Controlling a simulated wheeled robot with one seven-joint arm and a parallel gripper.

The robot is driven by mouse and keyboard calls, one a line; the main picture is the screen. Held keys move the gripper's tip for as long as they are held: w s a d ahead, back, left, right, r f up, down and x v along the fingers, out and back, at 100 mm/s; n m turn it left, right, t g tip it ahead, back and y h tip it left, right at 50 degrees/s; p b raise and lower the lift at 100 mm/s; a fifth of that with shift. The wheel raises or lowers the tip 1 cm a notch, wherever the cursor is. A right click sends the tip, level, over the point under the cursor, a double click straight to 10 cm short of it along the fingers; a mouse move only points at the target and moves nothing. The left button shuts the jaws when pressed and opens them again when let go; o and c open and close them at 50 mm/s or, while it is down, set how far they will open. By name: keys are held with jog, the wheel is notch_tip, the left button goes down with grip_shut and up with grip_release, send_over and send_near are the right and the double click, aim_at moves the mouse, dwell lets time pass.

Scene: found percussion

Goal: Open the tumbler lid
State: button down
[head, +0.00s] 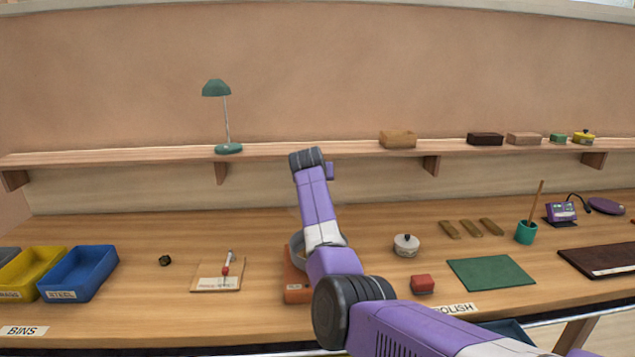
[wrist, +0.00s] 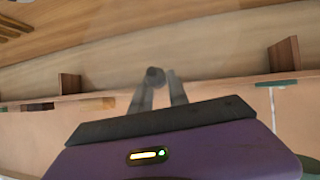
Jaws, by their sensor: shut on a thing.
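An orange machine (head: 297,287) with a pale label on its front stands on the bench, and a grey round drum (head: 297,248) sits on it. I take this to be the tumbler. My arm hides most of it, and I cannot make out its lid. My gripper (wrist: 163,85) shows in the wrist view, its two fingers close together. A small dark grey round piece (wrist: 155,75) is at the fingertips, and the gripper is shut on it. I cannot tell whether it belongs to the lid. In the head view my arm hides the gripper.
A white lidded pot (head: 406,246) and a red block (head: 423,284) stand right of my arm. A card with a red-handled tool (head: 227,265) lies to the left, beyond it a blue bin (head: 77,274). A wall shelf (head: 300,152) carries a green lamp (head: 217,90).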

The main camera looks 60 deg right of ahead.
jog(key=shift+w+d+f+g+y, duration=0.15)
jog(key=shift+d+f+g+y, duration=0.1)
jog(key=shift+f, duration=0.15)
jog(key=shift+w+d+f+g+y, duration=0.15)
jog(key=shift+f+y, duration=0.1)
jog(key=shift+f, duration=0.1)
jog(key=shift+w, duration=0.1)
dwell(0.3)
dwell(0.8)
jog(key=c, duration=1.4)
grip_release()
jog(key=shift+d+f, duration=0.1)
jog(key=shift+o, duration=0.7)
jog(key=shift+w, duration=0.1)
jog(key=shift+r+b+v, duration=0.2)
jog(key=shift+b+v, duration=0.35)
jog(key=shift+v, duration=3.5)
jog(key=shift+d, duration=0.15)
jog(key=shift+w, duration=0.1)
